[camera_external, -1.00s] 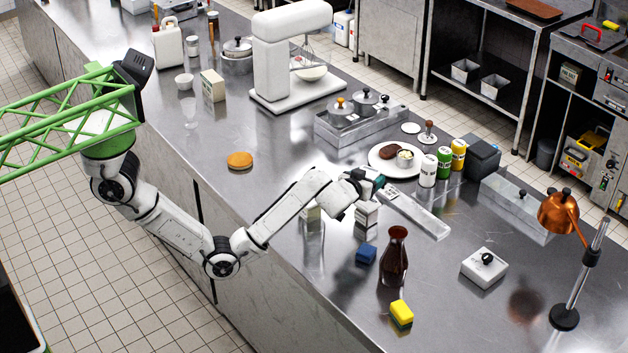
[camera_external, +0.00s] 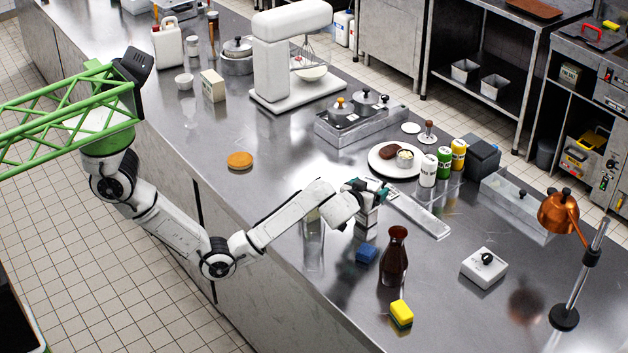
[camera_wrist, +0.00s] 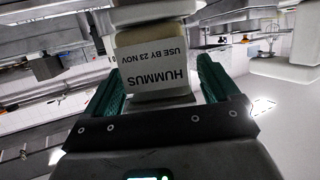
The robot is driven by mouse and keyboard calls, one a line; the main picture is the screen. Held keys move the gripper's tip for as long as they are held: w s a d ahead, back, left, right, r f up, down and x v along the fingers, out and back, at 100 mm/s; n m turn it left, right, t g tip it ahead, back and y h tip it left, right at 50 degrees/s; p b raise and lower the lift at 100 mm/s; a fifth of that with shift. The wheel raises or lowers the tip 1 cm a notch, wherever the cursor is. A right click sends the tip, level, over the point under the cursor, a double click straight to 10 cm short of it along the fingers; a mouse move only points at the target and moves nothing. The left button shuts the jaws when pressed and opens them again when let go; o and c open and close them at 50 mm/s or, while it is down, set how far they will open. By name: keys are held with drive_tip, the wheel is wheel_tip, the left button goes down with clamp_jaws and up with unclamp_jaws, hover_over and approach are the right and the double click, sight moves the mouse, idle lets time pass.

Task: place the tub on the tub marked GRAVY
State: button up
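The tub's label reads HUMMUS, USE BY 23 NOV, upside down in the picture. A pale rounded surface lies just past it; I cannot tell whether it is another tub. In the external view a small white tub (camera_external: 367,217) shows directly below the fingers. I cannot read GRAVY on either.
A plate (camera_external: 381,164) and several shakers are behind.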

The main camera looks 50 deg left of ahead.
drive_tip(key=shift+r, duration=0.15)
drive_tip(key=b+v, duration=0.1)
drive_tip(key=v, duration=1.1)
drive_tip(key=shift+d, duration=0.1)
